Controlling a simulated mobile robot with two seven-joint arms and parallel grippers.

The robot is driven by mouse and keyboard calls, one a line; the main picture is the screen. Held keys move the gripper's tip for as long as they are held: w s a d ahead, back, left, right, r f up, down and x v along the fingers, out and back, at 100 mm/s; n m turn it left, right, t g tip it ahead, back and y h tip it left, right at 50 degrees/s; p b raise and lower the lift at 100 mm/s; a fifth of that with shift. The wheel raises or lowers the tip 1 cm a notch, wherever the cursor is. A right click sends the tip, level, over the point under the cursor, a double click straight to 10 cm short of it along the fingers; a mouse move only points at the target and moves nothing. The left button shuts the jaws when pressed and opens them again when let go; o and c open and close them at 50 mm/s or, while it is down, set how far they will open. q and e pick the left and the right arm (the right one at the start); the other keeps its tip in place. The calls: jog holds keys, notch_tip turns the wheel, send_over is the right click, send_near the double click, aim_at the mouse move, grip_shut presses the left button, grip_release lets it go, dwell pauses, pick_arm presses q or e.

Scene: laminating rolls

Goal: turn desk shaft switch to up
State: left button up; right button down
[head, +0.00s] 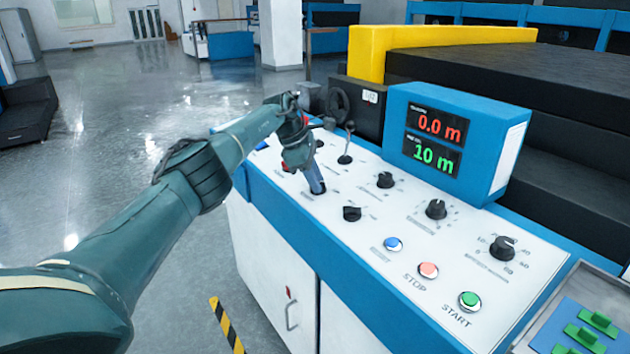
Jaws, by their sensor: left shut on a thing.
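The white control desk (335,208) carries several switches, knobs and buttons. My left gripper (317,186) points down at the desk's far left part, shut on a small switch there. Its fingers hide the switch, apart from a dark base around the fingertips, so I cannot tell whether it stands up or down. The labels are too small to read, but this looks like the desk shaft switch. My right gripper is not in view.
A blue display box (455,140) reading 0.0 m and 10 m stands behind the knobs. Blue (393,244), red (428,270) and green (470,301) buttons line the near edge. A dark handwheel (336,103) is behind the gripper. Open floor lies left.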

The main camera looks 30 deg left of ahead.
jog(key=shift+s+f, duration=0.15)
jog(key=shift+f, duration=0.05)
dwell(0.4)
pick_arm(q)
jog(key=o, duration=0.7)
jog(key=shift+c, duration=0.2)
jog(key=v, duration=1.3)
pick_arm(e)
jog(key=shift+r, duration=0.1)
pick_arm(q)
jog(key=shift+r, duration=0.1)
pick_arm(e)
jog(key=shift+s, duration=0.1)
